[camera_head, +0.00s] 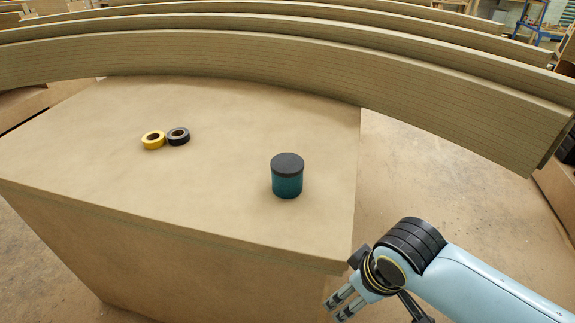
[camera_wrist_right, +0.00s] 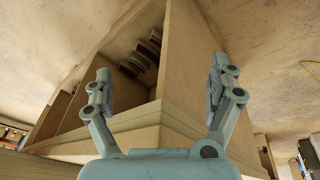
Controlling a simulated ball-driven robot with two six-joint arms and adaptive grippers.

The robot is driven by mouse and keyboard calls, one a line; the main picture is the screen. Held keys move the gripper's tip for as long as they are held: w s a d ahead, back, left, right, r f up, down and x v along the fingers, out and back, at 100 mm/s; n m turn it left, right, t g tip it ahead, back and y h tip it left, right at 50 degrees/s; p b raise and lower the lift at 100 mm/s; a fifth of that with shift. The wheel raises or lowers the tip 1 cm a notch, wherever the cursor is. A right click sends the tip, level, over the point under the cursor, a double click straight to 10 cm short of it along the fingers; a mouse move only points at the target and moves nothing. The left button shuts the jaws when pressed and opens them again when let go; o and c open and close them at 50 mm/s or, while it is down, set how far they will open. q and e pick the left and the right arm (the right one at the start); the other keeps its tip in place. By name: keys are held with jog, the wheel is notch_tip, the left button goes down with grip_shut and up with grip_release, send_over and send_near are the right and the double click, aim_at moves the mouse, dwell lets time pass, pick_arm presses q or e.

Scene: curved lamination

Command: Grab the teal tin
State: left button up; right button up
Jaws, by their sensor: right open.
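The teal tin (camera_head: 287,184) has a black lid and stands upright on the tan table (camera_head: 230,215), near its right side. My right gripper (camera_head: 338,308) is in front of the table's near right corner, lower in the picture than the tin and apart from it. In the right wrist view my right gripper (camera_wrist_right: 160,85) has its two fingers spread wide with nothing between them. The tin does not show in that view. My left gripper is in neither view.
Long curved laminated beams (camera_head: 300,65) stand behind the table. The table top around the tin is clear.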

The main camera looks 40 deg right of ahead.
jog(key=shift+m+t, duration=0.3)
jog(key=w+r, duration=0.1)
jog(key=r, duration=0.2)
jog(key=w+r+p, duration=0.1)
jog(key=w+r, duration=0.1)
jog(key=r, duration=0.1)
jog(key=w+r+p, duration=0.1)
jog(key=w+r, duration=0.1)
jog(key=r, duration=0.1)
jog(key=shift+w+a+r, duration=0.2)
jog(key=shift+r, duration=0.1)
notch_tip(320, 180, up, 9)
jog(key=m+t+p, duration=0.1)
jog(key=m+p, duration=0.1)
jog(key=p, duration=0.1)
send_over(289, 164)
jog(key=s, duration=0.3)
jog(key=x, duration=0.4)
jog(key=shift+w+a, duration=0.2)
jog(key=shift+w, duration=0.25)
jog(key=shift+x, duration=3.05)
jog(key=c, duration=1.3)
